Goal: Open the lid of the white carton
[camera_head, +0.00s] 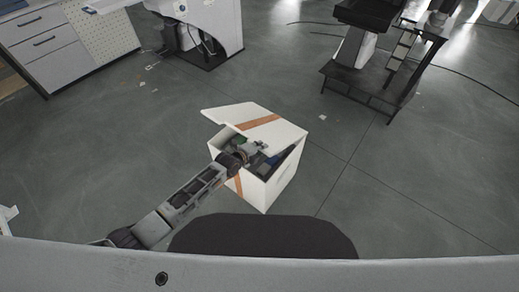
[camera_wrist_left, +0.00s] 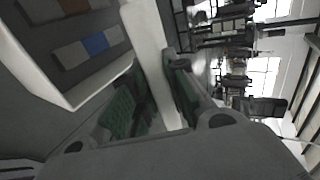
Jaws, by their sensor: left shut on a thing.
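The white carton (camera_head: 279,182) stands on the floor in the middle of the head view. A brown tape stripe runs over its lid and down its side. The lid (camera_head: 258,121) is partly raised and tilted, with a gap along the near side that shows dark contents. My left gripper (camera_head: 256,147) reaches over the near wall and is shut on the lid's near edge. In the left wrist view, the green finger pads (camera_wrist_left: 154,88) lie on both sides of the white lid edge (camera_wrist_left: 146,25). My right gripper is not in view.
Blue, brown and grey items (camera_wrist_left: 95,44) lie inside the carton. A drawer cabinet (camera_head: 55,45) stands at the far left, a white machine stand (camera_head: 208,35) at the back, and a dark step frame (camera_head: 372,85) at the back right. The floor around the carton is clear.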

